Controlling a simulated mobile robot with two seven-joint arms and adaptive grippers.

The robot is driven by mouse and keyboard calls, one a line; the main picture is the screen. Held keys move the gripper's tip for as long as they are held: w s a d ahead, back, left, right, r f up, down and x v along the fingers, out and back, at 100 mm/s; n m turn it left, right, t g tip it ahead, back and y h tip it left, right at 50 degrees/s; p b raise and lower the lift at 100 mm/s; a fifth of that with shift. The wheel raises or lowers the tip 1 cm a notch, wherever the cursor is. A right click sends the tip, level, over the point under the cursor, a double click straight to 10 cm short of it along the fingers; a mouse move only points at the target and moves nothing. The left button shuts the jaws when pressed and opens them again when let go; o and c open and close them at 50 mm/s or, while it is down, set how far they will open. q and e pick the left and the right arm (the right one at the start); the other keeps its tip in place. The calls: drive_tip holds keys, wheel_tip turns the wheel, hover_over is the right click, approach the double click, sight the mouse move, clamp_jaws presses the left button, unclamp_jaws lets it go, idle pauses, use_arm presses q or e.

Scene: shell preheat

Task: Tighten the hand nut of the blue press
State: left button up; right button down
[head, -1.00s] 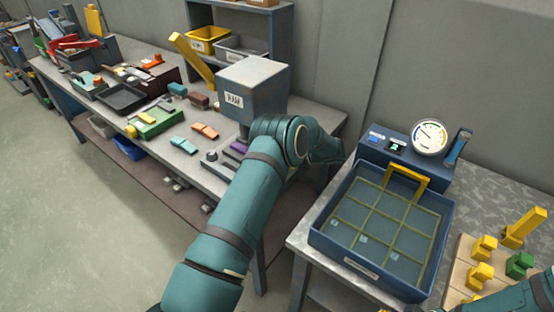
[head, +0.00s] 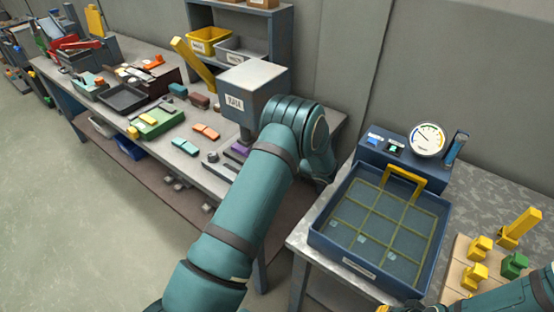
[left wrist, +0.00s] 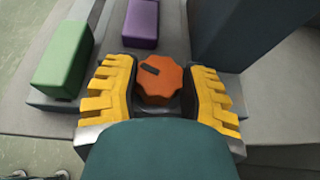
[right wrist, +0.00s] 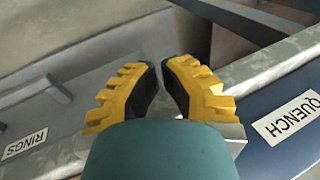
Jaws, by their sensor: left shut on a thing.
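The blue press stands near the right end of the long bench, its blue-grey head (head: 254,85) labelled RAM. In the left wrist view its dark blue column (left wrist: 235,30) rises at upper right. The orange lobed hand nut (left wrist: 166,86), with a dark mark on top, sits between the yellow fingers of my left gripper (left wrist: 162,88), which is shut on it. My left arm hides nut and gripper in the head view.
A blue tray with a yellow grid (head: 318,222) and a gauge (head: 427,140) stand on the right table. Yellow and green pieces stand on a wooden board (head: 457,268) at far right.

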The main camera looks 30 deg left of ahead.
use_arm(q)
drive_tip(key=shift+s+m+t, duration=0.1)
drive_tip(key=shift+m+t, duration=1.1)
drive_tip(key=shift+t, duration=0.1)
drive_tip(key=shift+a+h, duration=0.1)
drive_tip(key=shift+h, duration=0.2)
drive_tip(key=o, duration=1.2)
drive_tip(key=v, duration=1.2)
drive_tip(key=shift+s, duration=0.2)
